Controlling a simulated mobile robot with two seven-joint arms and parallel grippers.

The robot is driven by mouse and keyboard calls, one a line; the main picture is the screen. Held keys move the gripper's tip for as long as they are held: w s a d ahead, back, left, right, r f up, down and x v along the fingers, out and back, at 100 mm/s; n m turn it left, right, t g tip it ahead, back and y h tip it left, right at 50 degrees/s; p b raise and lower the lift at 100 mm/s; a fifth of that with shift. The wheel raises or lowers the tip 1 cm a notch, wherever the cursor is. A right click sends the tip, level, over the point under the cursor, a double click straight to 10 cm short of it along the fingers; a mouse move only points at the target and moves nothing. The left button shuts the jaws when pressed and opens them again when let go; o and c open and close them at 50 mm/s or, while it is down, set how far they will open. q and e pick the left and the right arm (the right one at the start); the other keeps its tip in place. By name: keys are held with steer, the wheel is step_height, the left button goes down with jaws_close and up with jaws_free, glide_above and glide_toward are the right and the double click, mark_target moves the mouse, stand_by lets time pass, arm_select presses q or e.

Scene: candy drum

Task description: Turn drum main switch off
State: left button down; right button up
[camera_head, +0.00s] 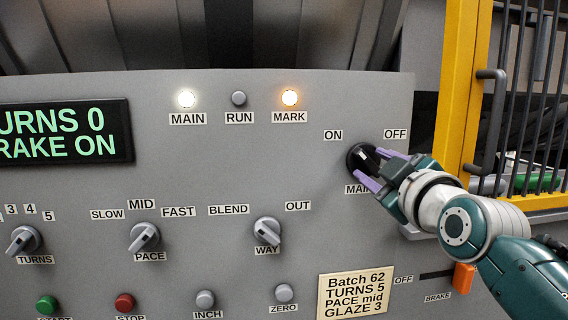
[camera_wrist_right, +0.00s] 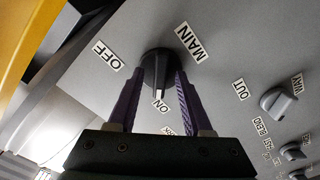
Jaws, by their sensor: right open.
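The main switch is a black round knob (camera_head: 360,157) on the right of the grey panel, between the ON label (camera_head: 333,135) and OFF label (camera_head: 396,134). In the right wrist view the knob (camera_wrist_right: 157,72) shows its raised grip, which points toward the ON label (camera_wrist_right: 160,106). The MAIN lamp (camera_head: 186,99) is lit white. My right gripper (camera_head: 380,169) is open, with its purple fingers one on each side of the knob's grip. Small gaps seem to show between fingers and grip; contact is unclear. My left gripper is out of view.
An orange brake lever (camera_head: 463,277) sits below my right arm. A yellow frame (camera_head: 458,90) with a dark handle (camera_head: 492,120) and bars stands to the right. The WAY knob (camera_head: 267,232) is lower left of the switch. The display (camera_head: 66,133) reads TURNS 0, BRAKE ON.

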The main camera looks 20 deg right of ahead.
jaws_close()
stand_by(0.4)
